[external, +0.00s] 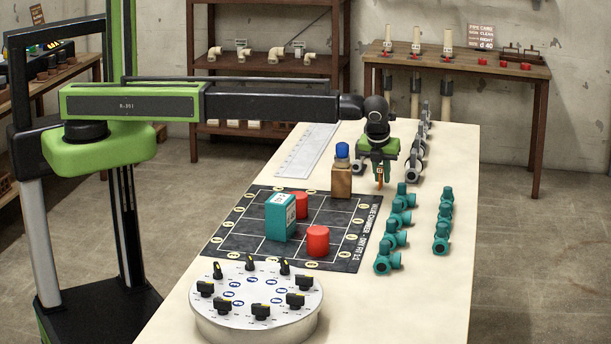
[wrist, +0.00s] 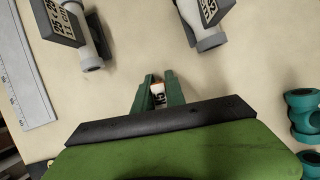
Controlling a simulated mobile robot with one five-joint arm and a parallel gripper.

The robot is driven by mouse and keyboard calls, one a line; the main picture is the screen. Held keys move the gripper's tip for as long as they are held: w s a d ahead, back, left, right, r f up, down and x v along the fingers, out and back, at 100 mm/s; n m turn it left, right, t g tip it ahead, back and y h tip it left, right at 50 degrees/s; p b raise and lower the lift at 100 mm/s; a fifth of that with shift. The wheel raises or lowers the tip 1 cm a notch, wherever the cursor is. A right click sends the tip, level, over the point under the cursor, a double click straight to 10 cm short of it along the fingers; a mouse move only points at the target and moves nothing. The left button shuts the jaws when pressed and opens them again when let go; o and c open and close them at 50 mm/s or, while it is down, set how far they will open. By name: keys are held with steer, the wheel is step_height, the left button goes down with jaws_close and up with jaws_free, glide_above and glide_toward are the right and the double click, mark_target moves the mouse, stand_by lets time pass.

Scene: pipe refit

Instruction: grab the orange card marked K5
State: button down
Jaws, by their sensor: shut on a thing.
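My gripper (external: 379,178) is over the far part of the cream table, just right of the wooden block with the blue top. Its jaws are shut on a small orange card (external: 380,173), which hangs between the fingertips. In the wrist view the card (wrist: 158,93) shows between the two green fingers (wrist: 158,92). It has a white face with dark marking that looks like part of a "5". The rest of the marking is hidden by the fingers. I cannot tell whether the card touches the table.
Grey fittings with labels (wrist: 205,22) stand beyond the gripper. Teal valves (external: 397,220) stand in rows at the right. A black grid mat (external: 225,240) holds a teal box (external: 280,217) and red cylinders (external: 317,241). A round dial plate (external: 256,300) is nearest. A ruler (external: 305,150) lies at the left.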

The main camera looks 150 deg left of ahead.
steer(key=shift+r, duration=0.1)
step_height(320, 180, up, 10)
steer(key=p, duration=1)
